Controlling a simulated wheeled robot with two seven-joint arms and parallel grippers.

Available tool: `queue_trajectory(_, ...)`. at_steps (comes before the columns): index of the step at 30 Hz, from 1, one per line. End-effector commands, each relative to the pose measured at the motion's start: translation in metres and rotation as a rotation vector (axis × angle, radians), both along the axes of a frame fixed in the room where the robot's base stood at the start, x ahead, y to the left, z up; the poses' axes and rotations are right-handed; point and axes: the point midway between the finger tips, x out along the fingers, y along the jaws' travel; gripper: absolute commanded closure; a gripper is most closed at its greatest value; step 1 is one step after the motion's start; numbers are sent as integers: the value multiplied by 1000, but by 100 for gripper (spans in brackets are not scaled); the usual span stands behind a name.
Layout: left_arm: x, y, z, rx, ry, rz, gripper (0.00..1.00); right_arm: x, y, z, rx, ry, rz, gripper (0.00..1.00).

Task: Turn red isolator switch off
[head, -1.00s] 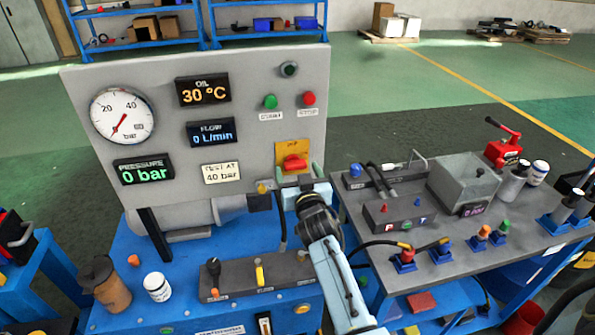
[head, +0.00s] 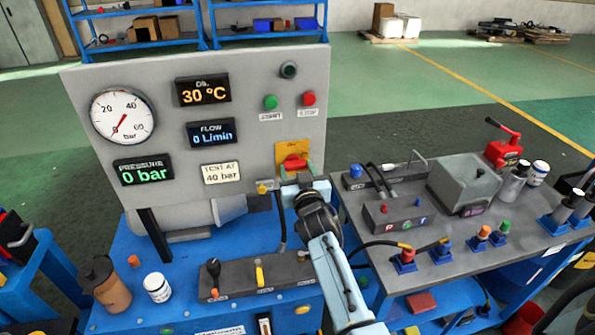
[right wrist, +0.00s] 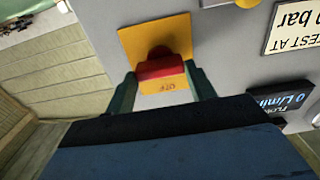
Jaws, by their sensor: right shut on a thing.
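The red isolator switch (head: 294,162) is mounted on a yellow plate (head: 286,149) at the lower right of the grey panel. In the right wrist view its red handle (right wrist: 161,68) lies crosswise, with part of the word "OFF" showing on the plate beside it. My right gripper (head: 296,168) reaches up to the panel and is shut on the handle. Its green fingers (right wrist: 161,82) sit at the handle's two ends in the right wrist view. My left gripper is not in view.
Green START (head: 270,102) and red STOP (head: 309,98) buttons are above the switch. The gauge (head: 122,116) and the pressure display (head: 143,171) read 0 bar. A side bench (head: 350,210) with fittings stands to the right. A lever block (head: 256,277) is below.

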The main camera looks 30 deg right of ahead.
Motion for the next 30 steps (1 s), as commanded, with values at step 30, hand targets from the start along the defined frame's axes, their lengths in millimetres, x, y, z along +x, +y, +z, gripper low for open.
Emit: queue_trajectory(30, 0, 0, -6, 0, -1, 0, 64, 0, 3, -1, -793, 207, 1, 68)
